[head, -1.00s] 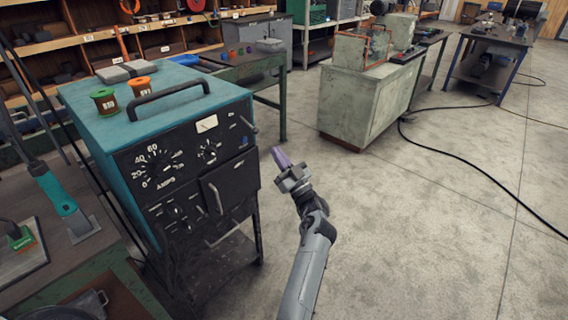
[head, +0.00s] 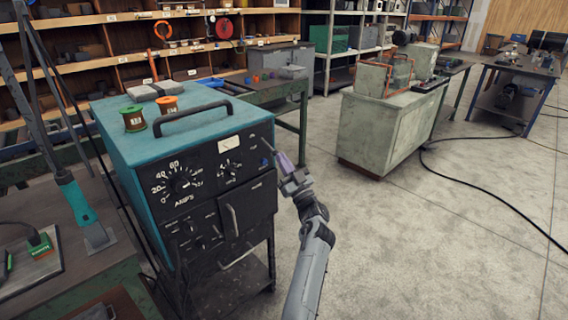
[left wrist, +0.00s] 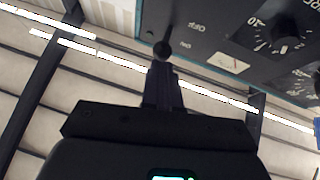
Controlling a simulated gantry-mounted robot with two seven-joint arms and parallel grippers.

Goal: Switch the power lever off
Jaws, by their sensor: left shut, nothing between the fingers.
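The power lever (head: 267,145) is a short thin dark rod at the upper right of the front panel of the teal power box (head: 140,150). In the left wrist view its round dark knob (left wrist: 163,48) shows beside the panel, near the printed OFF and ON marks. My left gripper (head: 282,162) is shut and empty, its purple-grey fingers pointing at the lever. In the left wrist view the fingertips (left wrist: 162,72) are right at the knob; I cannot tell whether they touch it. My right gripper is not in view.
Two wire spools, one green (head: 133,118) and one orange (head: 169,104), and a carry handle (head: 190,115) sit on top of the box. A green-grey cabinet (head: 385,130) stands behind to the right. The floor right of my arm is clear except for a black cable (head: 465,180).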

